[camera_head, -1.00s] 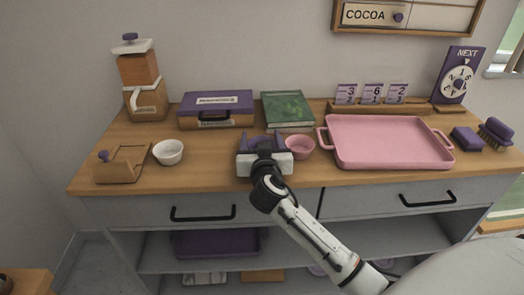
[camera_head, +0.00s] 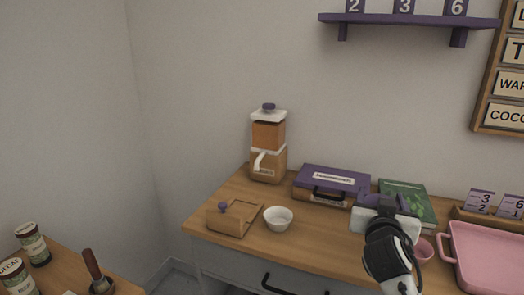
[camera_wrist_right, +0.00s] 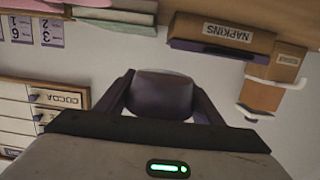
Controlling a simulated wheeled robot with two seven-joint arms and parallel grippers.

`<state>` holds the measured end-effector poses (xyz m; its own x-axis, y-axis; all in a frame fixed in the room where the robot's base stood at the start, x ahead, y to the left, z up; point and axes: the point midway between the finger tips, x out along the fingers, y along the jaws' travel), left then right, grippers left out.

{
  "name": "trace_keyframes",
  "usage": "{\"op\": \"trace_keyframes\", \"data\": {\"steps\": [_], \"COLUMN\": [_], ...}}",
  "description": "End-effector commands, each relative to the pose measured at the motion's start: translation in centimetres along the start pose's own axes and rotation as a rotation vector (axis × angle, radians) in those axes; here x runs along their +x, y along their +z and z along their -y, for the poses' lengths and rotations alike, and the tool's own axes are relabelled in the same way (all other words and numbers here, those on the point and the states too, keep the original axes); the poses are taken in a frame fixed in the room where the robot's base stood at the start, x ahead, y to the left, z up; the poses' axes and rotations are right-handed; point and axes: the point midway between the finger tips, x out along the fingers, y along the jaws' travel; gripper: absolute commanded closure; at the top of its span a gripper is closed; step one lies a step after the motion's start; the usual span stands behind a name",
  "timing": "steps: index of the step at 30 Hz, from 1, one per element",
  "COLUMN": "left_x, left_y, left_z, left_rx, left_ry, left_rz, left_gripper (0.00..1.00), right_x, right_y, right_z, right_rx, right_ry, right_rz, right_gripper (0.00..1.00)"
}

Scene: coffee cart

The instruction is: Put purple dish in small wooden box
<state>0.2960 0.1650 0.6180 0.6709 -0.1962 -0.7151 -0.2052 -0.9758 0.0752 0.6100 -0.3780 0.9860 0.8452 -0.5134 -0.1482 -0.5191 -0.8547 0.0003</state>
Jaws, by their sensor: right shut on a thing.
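My right gripper (camera_head: 387,202) is above the cart top, in front of the purple case and the green book. In the right wrist view it is shut on the dark purple dish (camera_wrist_right: 162,96), held between its two fingers. In the head view the dish is mostly hidden by the gripper. The small wooden box (camera_head: 228,220), with a purple knob, stands at the left front of the cart top, well to the left of the gripper. My left gripper is not in view.
A white bowl (camera_head: 279,218) stands just right of the wooden box. A grinder (camera_head: 268,150) and a purple napkin case (camera_head: 331,183) stand behind. A pink bowl (camera_head: 424,249) and pink tray (camera_head: 484,258) are to the right. Bare wood lies between the white bowl and gripper.

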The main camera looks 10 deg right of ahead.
Motion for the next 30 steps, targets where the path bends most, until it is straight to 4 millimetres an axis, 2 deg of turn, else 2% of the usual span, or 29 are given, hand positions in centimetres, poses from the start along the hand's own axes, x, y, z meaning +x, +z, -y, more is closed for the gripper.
{"op": "trace_keyframes", "data": {"steps": [5, 8, 15, 21, 24, 27, 30], "left_x": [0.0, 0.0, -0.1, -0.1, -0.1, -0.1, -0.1], "left_y": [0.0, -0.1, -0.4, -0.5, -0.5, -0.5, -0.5], "left_z": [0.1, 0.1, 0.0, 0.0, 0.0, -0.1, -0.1], "left_rx": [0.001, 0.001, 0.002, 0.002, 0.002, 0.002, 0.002], "left_ry": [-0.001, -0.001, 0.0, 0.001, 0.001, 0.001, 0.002], "left_rz": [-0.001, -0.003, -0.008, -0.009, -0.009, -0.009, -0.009], "left_gripper": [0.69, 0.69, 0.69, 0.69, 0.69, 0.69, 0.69], "right_x": [-2.4, -5.3, -14.0, -21.3, -24.0, -25.9, -26.9], "right_y": [2.7, 5.1, 9.6, 11.1, 11.2, 11.0, 10.9], "right_z": [0.6, 1.2, 2.4, 2.8, 2.9, 2.9, 2.9], "right_rx": [-0.011, -0.021, -0.047, -0.064, -0.071, -0.076, -0.078], "right_ry": [-0.059, -0.124, -0.306, -0.438, -0.484, -0.516, -0.532], "right_rz": [0.006, 0.009, 0.008, 0.007, 0.005, 0.002, 0.002], "right_gripper": [0.62, 0.62, 0.62, 0.62, 0.62, 0.62, 0.62]}}
